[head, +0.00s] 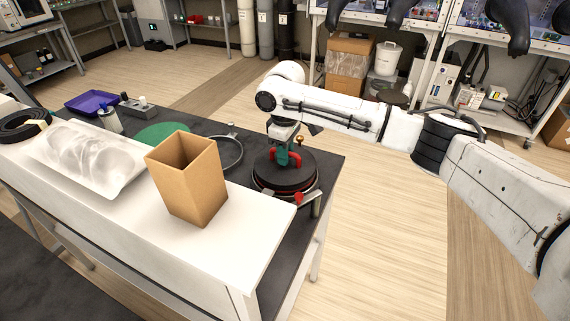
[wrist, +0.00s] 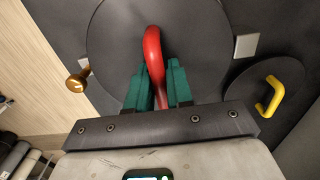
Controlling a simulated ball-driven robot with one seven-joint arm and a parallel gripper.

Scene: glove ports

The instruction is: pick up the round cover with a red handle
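The round cover (wrist: 205,45) is a flat black disc with a red arched handle (wrist: 152,50). In the head view the cover (head: 272,179) lies level at the near right corner of the dark bench, over a round base with a red edge. My gripper (head: 284,160) points down over its middle. In the wrist view its teal fingers (wrist: 158,85) stand on either side of the red handle, with little or no gap, and look shut on it. I cannot see any space under the cover.
A tan open box (head: 190,180) and a clear tray (head: 85,155) stand on the white bench top to the left. A dark ring (head: 228,153) lies beside the cover. The wrist view shows a second round cover with a yellow handle (wrist: 272,97) and a brass knob (wrist: 77,81).

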